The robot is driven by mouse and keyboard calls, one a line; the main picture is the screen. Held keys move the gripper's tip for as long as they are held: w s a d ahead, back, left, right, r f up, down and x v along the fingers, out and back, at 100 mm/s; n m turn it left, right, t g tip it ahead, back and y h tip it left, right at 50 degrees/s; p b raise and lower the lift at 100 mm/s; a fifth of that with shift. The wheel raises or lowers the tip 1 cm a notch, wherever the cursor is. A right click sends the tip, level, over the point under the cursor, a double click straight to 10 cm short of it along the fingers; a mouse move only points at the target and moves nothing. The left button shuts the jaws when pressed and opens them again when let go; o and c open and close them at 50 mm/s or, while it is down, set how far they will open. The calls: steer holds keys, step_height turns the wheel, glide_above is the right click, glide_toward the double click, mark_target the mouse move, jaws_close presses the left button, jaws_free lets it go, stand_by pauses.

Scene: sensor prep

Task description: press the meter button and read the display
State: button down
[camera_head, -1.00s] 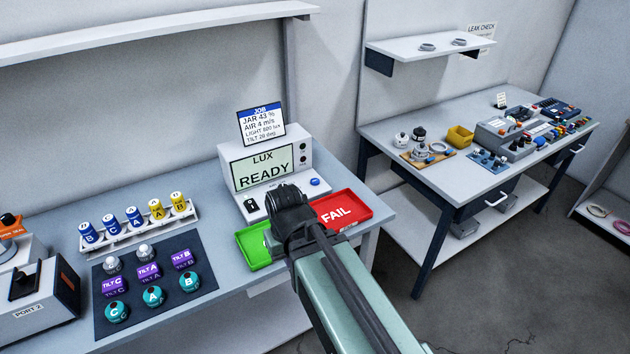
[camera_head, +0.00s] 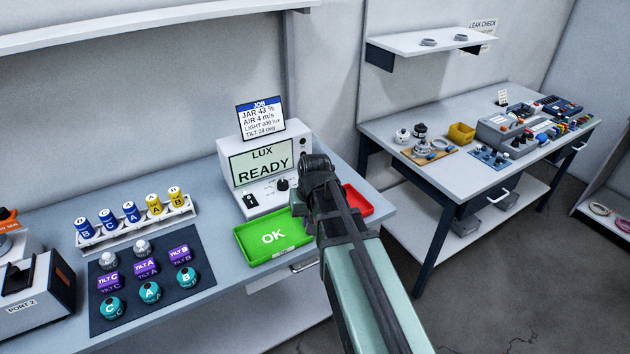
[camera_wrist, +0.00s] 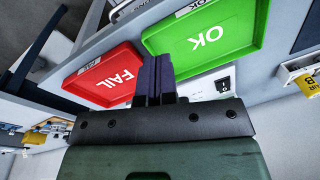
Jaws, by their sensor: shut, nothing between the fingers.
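The meter (camera_head: 240,173) is a white box with a sloped front on the bench. Its display (camera_head: 262,163) reads "LUX READY". A black knob (camera_head: 282,184) and a black switch-like part (camera_head: 250,200) show on its front panel. The blue button is hidden behind my gripper (camera_head: 319,178) in the head view. My gripper is at the right side of the meter's front; I cannot tell whether it touches the panel. In the wrist view its fingers (camera_wrist: 155,72) are together and empty, and part of the white panel (camera_wrist: 205,84) shows beyond them.
A green OK tray (camera_head: 245,238) and a red FAIL tray (camera_head: 356,201) lie in front of the meter. A job card (camera_head: 260,120) stands on top. A dark mat (camera_head: 125,318) with several sensors and a vial rack (camera_head: 92,243) are to the left.

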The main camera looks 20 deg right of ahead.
steer(key=w+d+r+m+t, duration=0.1)
steer(key=w+d+t, duration=0.1)
steer(key=w+d, duration=0.3)
steer(key=w+d+r+m+t+b, duration=0.1)
steer(key=w+d, duration=0.4)
steer(key=w, duration=0.7)
steer(key=w+d+r+m+t, duration=0.1)
steer(key=w+d+t, duration=0.3)
steer(key=w, duration=0.5)
steer(key=shift+w+d+m+t+y+b, duration=0.35)
steer(key=shift+d+m+t+y, duration=0.05)
steer(key=shift+d+m, duration=0.35)
steer(key=shift+f, duration=0.15)
step_height(320, 180, down, 9)
steer(key=b, duration=0.8)
steer(key=shift+r+b, duration=0.2)
steer(key=shift+b, duration=0.2)
steer(key=shift+f+b, duration=0.4)
